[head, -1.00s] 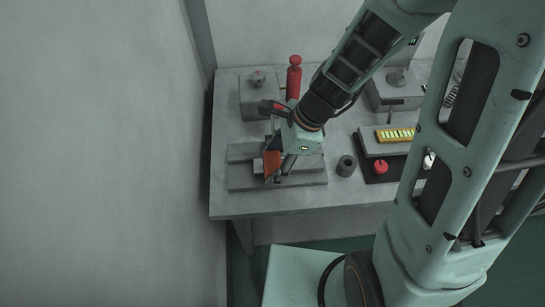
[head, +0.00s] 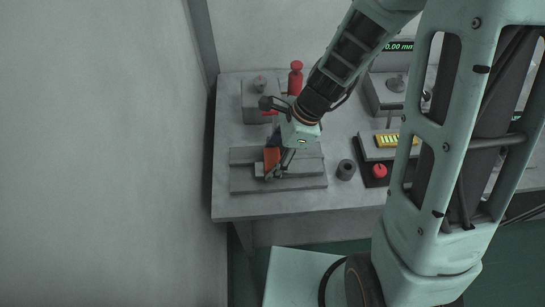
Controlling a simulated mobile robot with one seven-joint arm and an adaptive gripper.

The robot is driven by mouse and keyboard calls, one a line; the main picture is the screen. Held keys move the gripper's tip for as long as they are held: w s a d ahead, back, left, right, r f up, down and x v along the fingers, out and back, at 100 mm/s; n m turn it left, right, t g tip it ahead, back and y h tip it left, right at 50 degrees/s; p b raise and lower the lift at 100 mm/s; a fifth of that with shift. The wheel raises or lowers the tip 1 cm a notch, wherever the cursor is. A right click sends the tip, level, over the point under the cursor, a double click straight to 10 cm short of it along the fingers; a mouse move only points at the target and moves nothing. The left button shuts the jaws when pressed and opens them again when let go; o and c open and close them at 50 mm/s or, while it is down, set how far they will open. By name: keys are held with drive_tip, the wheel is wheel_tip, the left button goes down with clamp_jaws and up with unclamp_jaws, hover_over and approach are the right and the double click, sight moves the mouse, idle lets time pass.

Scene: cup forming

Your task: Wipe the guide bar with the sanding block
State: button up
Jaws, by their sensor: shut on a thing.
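My gripper (head: 278,170) points down over the left part of the table. It is shut on an orange-brown block (head: 271,158), which I take for the sanding block; the fingers hide part of it. Below lies a grey stepped bar (head: 309,172), which looks like the guide bar, running left to right near the table's front. The held block is at the bar's left-middle part. I cannot tell whether they touch. A small lighter grey piece (head: 258,169) shows just left of the fingers.
A red bottle (head: 295,78) stands behind the gripper beside a grey box (head: 251,96). A dark ring (head: 346,169) sits right of the bar. Further right are a red knob (head: 379,171), a yellow-slotted block (head: 386,139) and a gauge stand (head: 395,84). A wall closes the left side.

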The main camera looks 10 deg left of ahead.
drive_tip(key=w+r+p, duration=0.2)
drive_tip(key=r, duration=0.1)
drive_tip(key=shift+w+a+r+p, duration=0.1)
drive_tip(key=shift+a+r+p, duration=0.1)
drive_tip(key=shift+r+p, duration=0.1)
drive_tip(key=shift+s+r+p, duration=0.25)
drive_tip(key=shift+r+p, duration=0.95)
drive_tip(key=shift+f, duration=0.1)
wheel_tip(320, 180, up, 3)
drive_tip(key=p, duration=0.3)
drive_tip(key=shift+s, duration=0.1)
